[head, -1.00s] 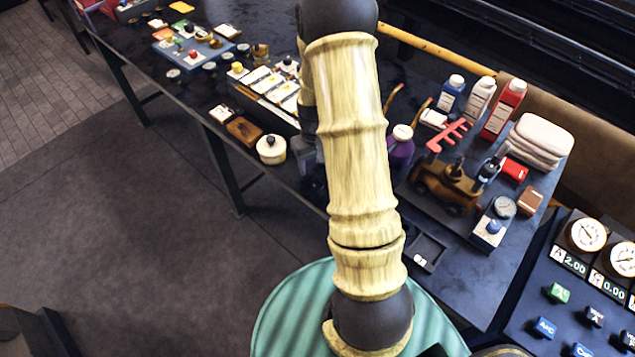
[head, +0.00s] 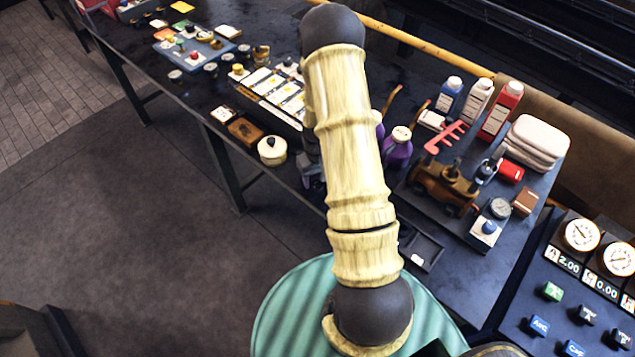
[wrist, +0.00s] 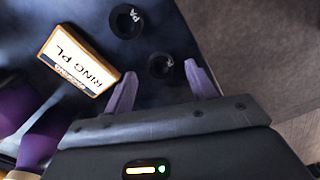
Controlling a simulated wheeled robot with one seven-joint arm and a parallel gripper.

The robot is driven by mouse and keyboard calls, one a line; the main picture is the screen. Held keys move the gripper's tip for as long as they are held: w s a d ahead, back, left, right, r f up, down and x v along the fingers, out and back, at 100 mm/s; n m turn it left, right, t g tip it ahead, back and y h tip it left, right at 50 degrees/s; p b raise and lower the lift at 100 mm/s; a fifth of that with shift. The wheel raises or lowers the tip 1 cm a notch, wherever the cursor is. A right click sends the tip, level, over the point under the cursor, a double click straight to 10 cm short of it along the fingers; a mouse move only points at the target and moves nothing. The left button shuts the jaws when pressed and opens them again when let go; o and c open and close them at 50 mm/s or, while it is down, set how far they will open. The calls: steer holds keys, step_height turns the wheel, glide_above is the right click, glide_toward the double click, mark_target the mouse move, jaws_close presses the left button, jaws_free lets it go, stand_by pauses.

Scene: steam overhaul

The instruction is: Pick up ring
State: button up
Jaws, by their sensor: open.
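In the wrist view two small dark round pieces with pale letters lie on the dark bench. The nearer dark ring (wrist: 160,66) is just ahead of my gripper's fingertips, roughly in line with the gap between them. The farther dark ring (wrist: 127,21) lies up and to the left. I cannot tell from their shape which one the task means. In the head view my own arm hides most of the gripper, and I cannot make out the rings.
An orange-edged box lettered "RING PL" (wrist: 80,60) lies close to the left finger. A purple bottle (head: 398,150) stands right of my arm. A white lidded pot (head: 272,150) sits near the bench's front edge. The bench edge is close on the right in the wrist view.

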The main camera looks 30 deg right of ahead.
steer(key=shift+f, duration=0.95)
steer(key=shift+c, duration=0.3)
steer(key=c, duration=1)
